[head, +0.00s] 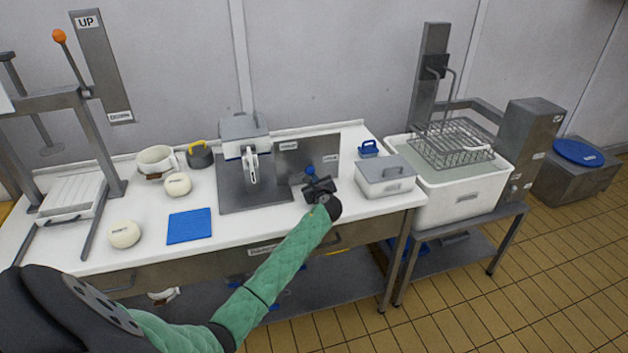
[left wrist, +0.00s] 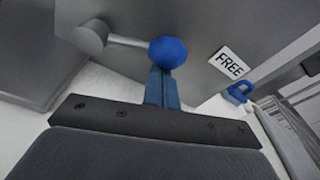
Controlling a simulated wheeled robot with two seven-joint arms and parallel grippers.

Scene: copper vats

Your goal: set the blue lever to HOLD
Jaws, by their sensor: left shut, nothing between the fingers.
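The blue lever shows as a blue ball knob (head: 310,170) in front of the steel plate, and large in the left wrist view (left wrist: 168,52). Its metal rod runs from a round pivot (left wrist: 90,36) to the knob, on the side toward the FREE label (left wrist: 230,63). No HOLD label can be read; small plates on the panel are too small to read in the head view. My left gripper (head: 318,187) is shut and empty, its fingertips (left wrist: 161,76) right at the knob; I cannot tell whether they touch it. My right gripper is out of view.
A steel press-like device (head: 250,165) stands left of the lever. A lidded grey container (head: 386,178) stands close on the right, with a small blue-handled item (head: 368,148) behind it. A blue mat (head: 190,225) lies at the left. The white worktop is clear in front.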

